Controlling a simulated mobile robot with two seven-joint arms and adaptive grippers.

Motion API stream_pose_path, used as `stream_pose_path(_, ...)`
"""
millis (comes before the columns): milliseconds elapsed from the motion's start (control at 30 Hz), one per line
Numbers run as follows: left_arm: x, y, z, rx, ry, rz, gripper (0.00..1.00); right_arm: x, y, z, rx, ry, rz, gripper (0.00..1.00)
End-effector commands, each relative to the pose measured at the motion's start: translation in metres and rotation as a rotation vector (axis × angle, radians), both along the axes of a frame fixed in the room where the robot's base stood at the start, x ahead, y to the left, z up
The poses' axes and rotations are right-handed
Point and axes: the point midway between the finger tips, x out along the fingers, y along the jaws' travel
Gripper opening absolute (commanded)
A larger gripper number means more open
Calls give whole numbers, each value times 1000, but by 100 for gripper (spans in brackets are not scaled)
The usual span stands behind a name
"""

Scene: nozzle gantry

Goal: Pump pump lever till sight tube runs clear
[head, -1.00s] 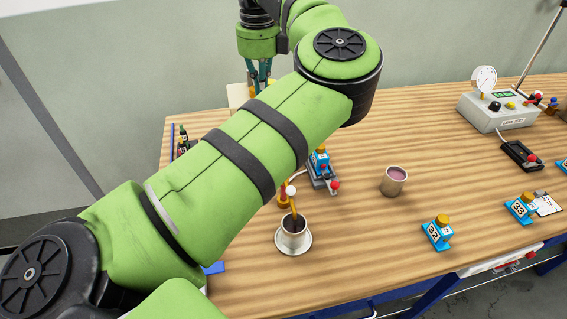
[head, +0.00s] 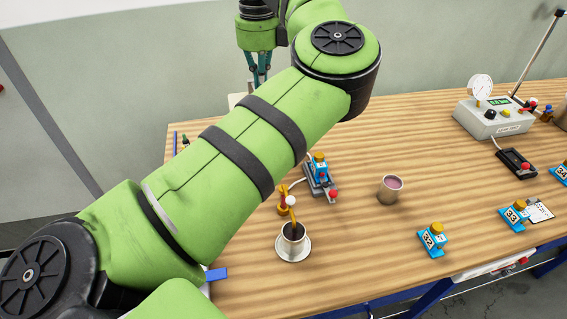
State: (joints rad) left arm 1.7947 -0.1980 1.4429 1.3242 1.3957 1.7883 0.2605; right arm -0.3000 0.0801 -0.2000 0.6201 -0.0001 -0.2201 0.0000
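My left arm crosses the head view from lower left. Its gripper (head: 260,74) points down at the back of the table. Its fingers are partly hidden behind my own arm, so what is between them does not show. A blue nozzle unit (head: 319,172) with a yellow cap and red knob stands on a grey base right of my arm. I cannot make out the pump lever or the sight tube. My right gripper is not in view.
A metal cup (head: 389,191) with pinkish contents stands right of the unit. Blue numbered nozzle units 32 (head: 432,240), 33 (head: 515,215) and 34 (head: 563,173) stand near the front edge. A gauge box (head: 492,117) stands at the back right.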

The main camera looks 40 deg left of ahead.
Motion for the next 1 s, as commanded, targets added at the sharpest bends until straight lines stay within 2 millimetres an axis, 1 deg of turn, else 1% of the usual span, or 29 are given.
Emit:
stream_pose_path(567,0,0,-2,0,0,0,0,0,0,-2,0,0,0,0)
stream_pose_path(1000,0,0,-32,0,1,0,0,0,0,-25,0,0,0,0)
